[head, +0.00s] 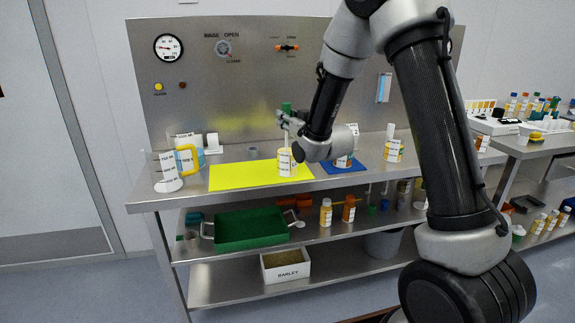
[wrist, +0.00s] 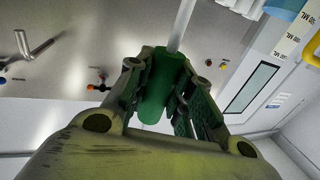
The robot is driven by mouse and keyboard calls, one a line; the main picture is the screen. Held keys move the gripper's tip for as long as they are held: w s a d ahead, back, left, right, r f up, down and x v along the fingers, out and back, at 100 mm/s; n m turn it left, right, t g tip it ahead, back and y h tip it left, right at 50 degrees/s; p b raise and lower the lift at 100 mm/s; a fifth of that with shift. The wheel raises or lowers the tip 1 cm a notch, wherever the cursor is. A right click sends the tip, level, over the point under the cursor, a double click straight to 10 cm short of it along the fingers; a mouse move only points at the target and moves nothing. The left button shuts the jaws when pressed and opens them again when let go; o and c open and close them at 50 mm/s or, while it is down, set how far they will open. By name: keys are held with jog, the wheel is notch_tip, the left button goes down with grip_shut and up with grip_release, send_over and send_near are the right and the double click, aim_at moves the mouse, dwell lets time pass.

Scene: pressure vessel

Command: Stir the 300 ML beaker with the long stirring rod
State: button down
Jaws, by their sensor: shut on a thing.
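My gripper (head: 285,119) is shut on the green handle of the stirring rod (head: 286,107) above the yellow mat. In the wrist view, my gripper (wrist: 162,80) has the green handle of the rod (wrist: 152,98) between its two fingers, and the pale shaft runs out of the top of the picture. In the head view the shaft points down to a labelled beaker with yellow contents (head: 285,170) on the yellow mat. The rod's lower end seems to be in or just behind this beaker; I cannot tell which. Its label is too small to read.
The yellow mat (head: 232,177) lies left of a blue mat (head: 372,164) that holds another container. A jug with a yellow handle (head: 187,157) and a white labelled vessel (head: 168,172) stand at the bench's left. The steel back panel (head: 215,95) rises behind.

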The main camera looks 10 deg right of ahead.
dwell(0.3)
jog(key=shift+d+r, duration=0.1)
jog(key=shift+r, duration=6.6)
